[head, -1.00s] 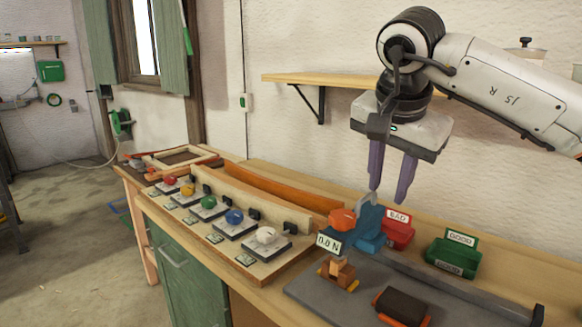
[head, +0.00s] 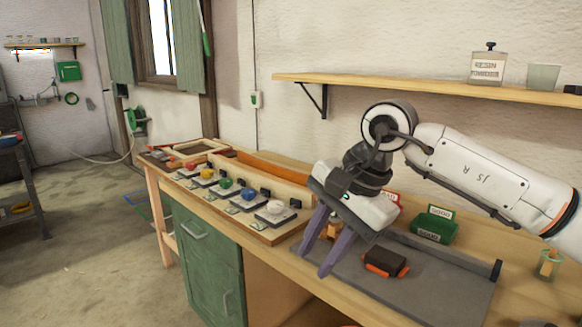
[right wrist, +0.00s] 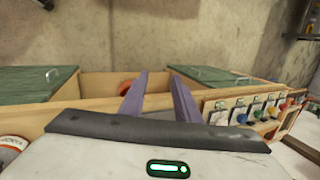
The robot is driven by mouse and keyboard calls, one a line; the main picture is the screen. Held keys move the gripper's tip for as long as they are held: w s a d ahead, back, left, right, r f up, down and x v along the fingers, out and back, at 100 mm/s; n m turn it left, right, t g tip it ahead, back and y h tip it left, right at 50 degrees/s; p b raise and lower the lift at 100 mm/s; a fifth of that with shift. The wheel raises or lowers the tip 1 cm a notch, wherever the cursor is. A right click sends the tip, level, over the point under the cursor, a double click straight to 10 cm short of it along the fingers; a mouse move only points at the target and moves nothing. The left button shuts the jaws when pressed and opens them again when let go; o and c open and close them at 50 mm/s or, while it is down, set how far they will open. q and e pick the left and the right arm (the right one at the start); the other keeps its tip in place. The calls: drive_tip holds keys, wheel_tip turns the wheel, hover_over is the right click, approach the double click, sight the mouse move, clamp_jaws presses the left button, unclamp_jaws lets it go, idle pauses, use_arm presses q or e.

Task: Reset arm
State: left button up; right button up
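My right gripper (head: 312,262) is low over the front of the workbench (head: 445,315), tilted, with its purple fingers pointing down and left. The fingers are apart with nothing between them; the right wrist view also shows them open (right wrist: 159,76). In the head view the gripper hides part of the grey mat (head: 440,275) and the small orange-brown block (head: 333,229). My left gripper is in neither view.
A board with several coloured knobs (head: 249,195) lies left of the gripper. A dark block with orange sides (head: 386,262) lies on the mat. Behind are a green bin (head: 435,224) and a partly hidden red bin. A wall shelf (head: 430,88) runs above. Open floor lies left.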

drive_tip(key=s+a+f+m+g+y, duration=0.1)
drive_tip(key=s+a+m+g+y, duration=0.25)
drive_tip(key=s+a+y, duration=0.35)
drive_tip(key=s+a+f+m+g+y, duration=0.15)
drive_tip(key=s+a+m+y, duration=0.3)
drive_tip(key=a, duration=0.55)
drive_tip(key=w+d+f+m+t+h, duration=0.1)
drive_tip(key=w+d+f+m+t, duration=0.4)
drive_tip(key=m, duration=0.7)
drive_tip(key=d+f+m+t+h, duration=0.1)
drive_tip(key=d+f+m+t, duration=0.25)
drive_tip(key=m+t, duration=0.6)
drive_tip(key=w+d+f+m+t+h, duration=0.1)
drive_tip(key=w+d+f+m+t, duration=0.3)
drive_tip(key=m, duration=0.9)
drive_tip(key=s+d+f+m+g+h, duration=0.1)
drive_tip(key=s+d+f+m+h, duration=0.3)
drive_tip(key=f, duration=0.3)
drive_tip(key=s+d+f+m+h, duration=0.3)
drive_tip(key=d+f+m, duration=0.3)
drive_tip(key=f+m, duration=0.15)
drive_tip(key=s+d+f+m+g+h, duration=0.1)
drive_tip(key=s+d+f+m+g, duration=0.2)
drive_tip(key=s+f, duration=0.4)
drive_tip(key=s+d+f+m+g+h, duration=0.2)
drive_tip(key=s+d+f+m+g, duration=0.1)
drive_tip(key=s+f, duration=0.4)
drive_tip(key=shift+s+d+m, duration=0.3)
drive_tip(key=shift+s+d, duration=0.1)
drive_tip(key=shift+s, duration=0.55)
